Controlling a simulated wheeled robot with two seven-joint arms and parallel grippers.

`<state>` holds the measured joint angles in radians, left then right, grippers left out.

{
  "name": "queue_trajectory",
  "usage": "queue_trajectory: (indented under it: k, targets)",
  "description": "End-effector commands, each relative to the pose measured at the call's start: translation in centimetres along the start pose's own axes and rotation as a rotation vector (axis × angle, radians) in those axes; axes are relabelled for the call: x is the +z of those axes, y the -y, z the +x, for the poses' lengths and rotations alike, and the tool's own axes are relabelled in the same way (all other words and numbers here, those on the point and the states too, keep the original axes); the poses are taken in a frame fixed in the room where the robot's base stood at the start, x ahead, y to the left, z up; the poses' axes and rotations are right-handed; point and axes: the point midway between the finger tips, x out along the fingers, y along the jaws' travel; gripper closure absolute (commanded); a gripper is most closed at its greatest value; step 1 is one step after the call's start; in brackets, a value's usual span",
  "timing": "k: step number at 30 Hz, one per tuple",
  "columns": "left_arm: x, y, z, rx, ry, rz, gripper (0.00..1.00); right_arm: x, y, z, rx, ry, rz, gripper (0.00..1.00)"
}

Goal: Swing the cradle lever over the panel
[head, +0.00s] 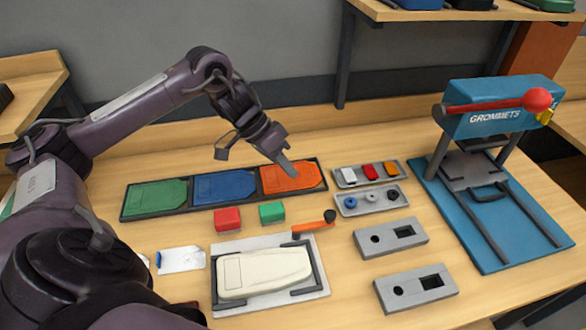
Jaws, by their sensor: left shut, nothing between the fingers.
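A cream panel (265,273) lies in a grey cradle (318,287) with dark corner brackets at the front middle of the table. The cradle lever (312,226) is orange with a black knob (330,215). It sits at the cradle's back right corner and points right and back, away from the panel. My left gripper (289,169) is shut and empty, pointing down over the orange panel (291,178) in the dark tray, behind the lever and apart from it. My right gripper is not in view.
The dark tray (188,204) also holds green and blue panels. Red (227,218) and green (272,212) blocks stand between tray and cradle. Small-part trays and grey slotted blocks (390,238) lie right. A blue grommet press (495,112) stands far right.

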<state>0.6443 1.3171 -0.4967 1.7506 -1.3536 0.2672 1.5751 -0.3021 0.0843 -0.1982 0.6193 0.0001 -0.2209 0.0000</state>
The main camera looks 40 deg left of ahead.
Motion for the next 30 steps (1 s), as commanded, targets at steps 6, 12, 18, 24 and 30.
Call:
queue_trajectory:
  k: [6,12,18,24,30]
  targets:
    - [-0.1,-0.3,4.6,0.005,0.002,-0.001,1.0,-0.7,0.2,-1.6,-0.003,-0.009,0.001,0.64]
    - [-0.1,-1.2,7.8,0.003,0.003,0.003,1.0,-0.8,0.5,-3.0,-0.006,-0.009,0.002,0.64]
    - [0.1,-3.0,9.2,0.001,0.001,0.001,1.0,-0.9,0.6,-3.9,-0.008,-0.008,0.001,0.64]
    - [0.3,-3.4,9.7,0.0,0.001,0.0,1.0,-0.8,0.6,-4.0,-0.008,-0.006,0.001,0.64]
    - [0.3,-3.4,9.7,0.0,0.001,0.001,1.0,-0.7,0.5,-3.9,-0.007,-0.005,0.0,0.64]
